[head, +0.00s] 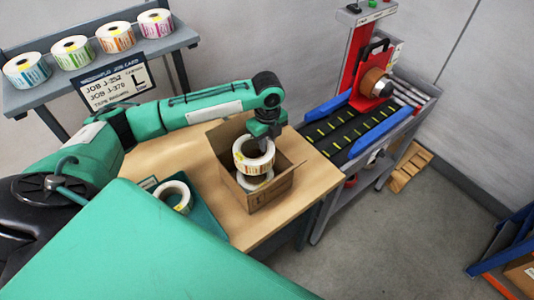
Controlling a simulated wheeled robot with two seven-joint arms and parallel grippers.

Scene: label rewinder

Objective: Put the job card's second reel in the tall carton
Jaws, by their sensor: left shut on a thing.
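My left gripper (265,138) is shut on a white label reel with yellow marks (253,162), held at the mouth of an open brown carton (275,192). Another reel (254,182) is inside the carton, below the held one. I cannot tell whether the two touch. The job card (116,87) hangs below the back shelf; it shows "JOB J-252", "JOB J-370" and a large "L", with the smaller print unclear. My right gripper is not in view.
A green tray (208,222) with a white reel (173,196) lies left of the carton on the wooden table (318,180). Several coloured label reels stand on the back shelf (184,39). The rewinder (360,65) and its dark conveyor (350,130) are at the right.

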